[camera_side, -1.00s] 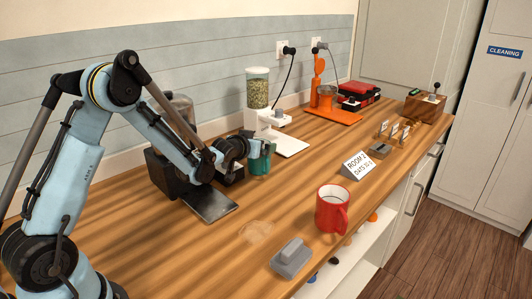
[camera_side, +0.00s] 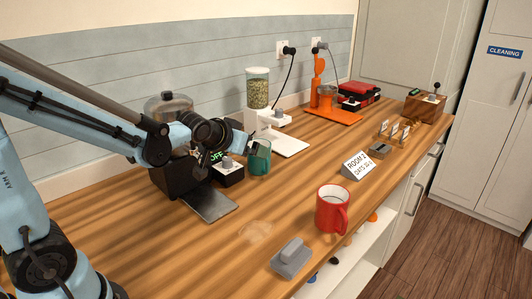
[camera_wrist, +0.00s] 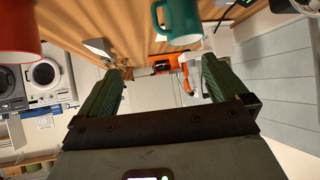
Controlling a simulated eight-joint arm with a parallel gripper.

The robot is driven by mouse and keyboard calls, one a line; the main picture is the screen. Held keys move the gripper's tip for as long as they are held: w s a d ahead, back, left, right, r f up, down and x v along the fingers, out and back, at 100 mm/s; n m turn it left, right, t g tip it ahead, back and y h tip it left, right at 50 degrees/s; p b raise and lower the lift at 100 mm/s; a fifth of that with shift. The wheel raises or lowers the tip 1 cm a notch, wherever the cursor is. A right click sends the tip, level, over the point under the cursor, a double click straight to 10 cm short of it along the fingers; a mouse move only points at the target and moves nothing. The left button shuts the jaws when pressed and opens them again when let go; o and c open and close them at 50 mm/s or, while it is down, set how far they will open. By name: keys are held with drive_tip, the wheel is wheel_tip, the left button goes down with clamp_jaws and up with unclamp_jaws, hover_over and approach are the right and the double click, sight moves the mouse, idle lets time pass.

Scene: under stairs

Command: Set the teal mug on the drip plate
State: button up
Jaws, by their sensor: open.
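The teal mug (camera_side: 259,158) stands upright on the wooden counter, right of the black machine. In the wrist view the teal mug (camera_wrist: 180,22) is at the top, with its handle to the left. The drip plate (camera_side: 212,205) looks like the dark flat plate in front of the black machine; nothing stands on it. My gripper (camera_side: 240,142) is beside the mug's left side, partly hidden by its own wrist. In the wrist view my gripper (camera_wrist: 167,82) has its fingers wide apart, with nothing between them and the mug beyond the tips.
The black machine (camera_side: 176,181) with a green "OFF" display is behind the plate. A red mug (camera_side: 331,209), a grey block (camera_side: 291,257) and a sign (camera_side: 357,165) stand near the front edge. A white grinder (camera_side: 263,120) is behind the teal mug. The counter between plate and red mug is mostly clear.

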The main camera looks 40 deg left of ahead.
drive_tip(key=s+d+m+g+h, duration=0.1)
drive_tip(key=s+d, duration=0.3)
drive_tip(key=s, duration=0.3)
drive_tip(key=s+d+m+g+h, duration=0.1)
drive_tip(key=s+d+g+h, duration=0.1)
drive_tip(key=s+d, duration=0.2)
drive_tip(key=s, duration=0.3)
drive_tip(key=shift+f+m, duration=0.2)
drive_tip(key=shift+m, duration=0.2)
drive_tip(key=shift+s+d+f, duration=0.1)
drive_tip(key=shift+s+d, duration=0.05)
drive_tip(key=shift+s, duration=0.25)
drive_tip(key=shift+c, duration=0.8)
drive_tip(key=shift+s+d, duration=0.1)
drive_tip(key=shift+s, duration=0.05)
drive_tip(key=shift+c, duration=1.2)
drive_tip(key=c, duration=0.6)
drive_tip(key=shift+c, duration=0.2)
